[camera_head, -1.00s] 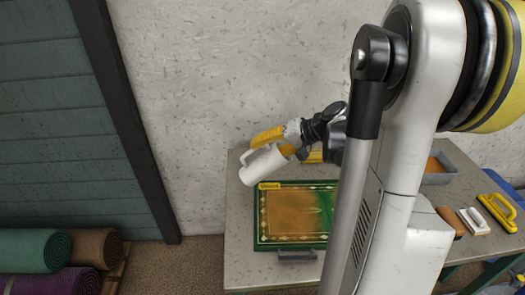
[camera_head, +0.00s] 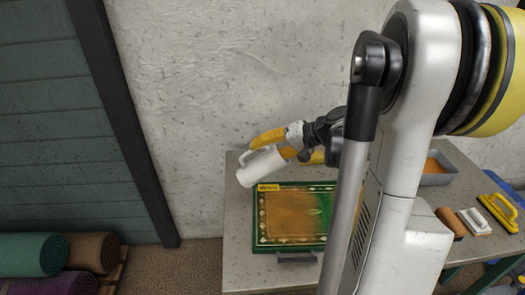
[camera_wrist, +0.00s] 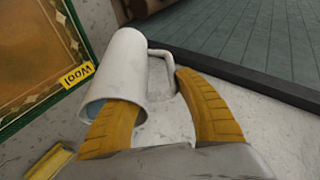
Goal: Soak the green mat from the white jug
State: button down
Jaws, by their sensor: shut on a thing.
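The white jug (camera_head: 264,167) is tilted well over in the air, above the back left of the green mat. It also shows in the wrist view (camera_wrist: 122,62), with its open end towards me and bluish inside. My gripper (camera_head: 280,145) is shut on the jug. Its yellow fingers lie on either side of the jug's wall and handle in the wrist view; the exact contact is hidden. The green mat (camera_head: 290,219) lies flat on the table, with a green border, a brown-orange middle, a green patch at right and a yellow wool label. No stream is visible.
The grey table (camera_head: 238,268) has a grey tray (camera_head: 436,178) with orange contents at right. Near it are a sponge-like block (camera_head: 450,222), a white-handled brush (camera_head: 474,221) and a yellow-handled tool (camera_head: 500,214). Rolled rugs (camera_head: 32,253) lie at left. A wall stands behind.

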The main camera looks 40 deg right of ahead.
dwell(0.8)
jog(key=p, duration=0.1)
jog(key=r+g+h+p, duration=0.1)
jog(key=p, duration=0.1)
jog(key=shift+w+a, duration=0.15)
jog(key=shift+a, duration=0.1)
jog(key=h+p, duration=0.1)
jog(key=n+g+h+p, duration=0.1)
jog(key=shift+w+a+g+p, duration=0.15)
jog(key=shift+a+g+p, duration=0.15)
jog(key=shift+a, duration=0.05)
jog(key=shift+d+f+n+g+h, duration=0.15)
jog(key=shift+f+g+h, duration=0.25)
jog(key=shift+h, duration=0.3)
jog(key=shift+f+n+g+h, duration=0.15)
jog(key=shift+f+g+h, duration=0.25)
jog(key=shift+h, duration=0.3)
jog(key=shift+d, duration=0.1)
jog(key=shift+r+p, duration=0.1)
jog(key=shift+p, duration=0.3)
